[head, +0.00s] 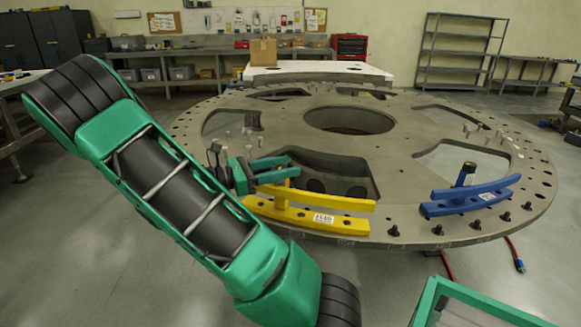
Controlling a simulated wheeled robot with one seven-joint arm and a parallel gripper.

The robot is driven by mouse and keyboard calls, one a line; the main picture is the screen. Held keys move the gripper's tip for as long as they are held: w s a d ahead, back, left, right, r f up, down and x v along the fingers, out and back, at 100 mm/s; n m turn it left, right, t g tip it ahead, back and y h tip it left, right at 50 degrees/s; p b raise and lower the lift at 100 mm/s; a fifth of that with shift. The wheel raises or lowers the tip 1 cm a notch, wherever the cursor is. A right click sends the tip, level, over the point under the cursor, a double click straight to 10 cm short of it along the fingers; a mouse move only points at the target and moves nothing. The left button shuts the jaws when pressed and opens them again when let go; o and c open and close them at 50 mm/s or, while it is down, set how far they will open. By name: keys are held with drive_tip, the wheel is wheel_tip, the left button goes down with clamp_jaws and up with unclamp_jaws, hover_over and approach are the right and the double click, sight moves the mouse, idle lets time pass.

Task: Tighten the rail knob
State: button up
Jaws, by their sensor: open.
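A curved yellow rail (320,221) with a white label lies along the near rim of the large grey turret plate (415,195), with a yellow upright piece at its left part. A curved blue rail (470,199) lies to its right, with a dark knob (468,167) standing up behind it. My gripper (292,166) is open, with its green fingers just above and behind the left part of the yellow rail. I see nothing between the fingers. No knob shows clearly at the yellow rail; the fingers may hide one. I cannot tell whether the gripper touches the rail.
The plate has large cutouts and a round central hole (350,119). Pegs and dark bolts stand along its rim. A green-framed case (480,306) is at the bottom right. A cardboard box (263,52) sits on a white surface behind the plate. Open floor lies in front.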

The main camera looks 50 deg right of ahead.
drive_tip(key=shift+x, duration=1.7)
